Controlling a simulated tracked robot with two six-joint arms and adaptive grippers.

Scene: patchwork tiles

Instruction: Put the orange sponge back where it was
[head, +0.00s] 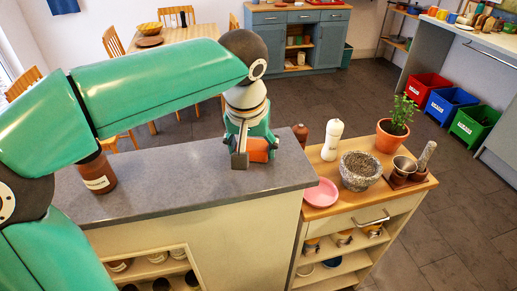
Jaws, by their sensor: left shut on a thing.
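The orange sponge (258,148) is held between the fingers of my left gripper (250,155), at the right part of the grey countertop (190,196). The gripper points down and is shut on the sponge. The fingers hide part of the sponge. I cannot tell whether the sponge touches the countertop or is slightly above it. My right gripper is not in view.
A brown jar (98,174) stands on the countertop at the left. On the wooden cart to the right are a pink plate (321,193), a stone mortar (360,170), a white pepper mill (332,140) and a potted plant (392,134). A brown bottle (300,134) stands close behind the gripper's right.

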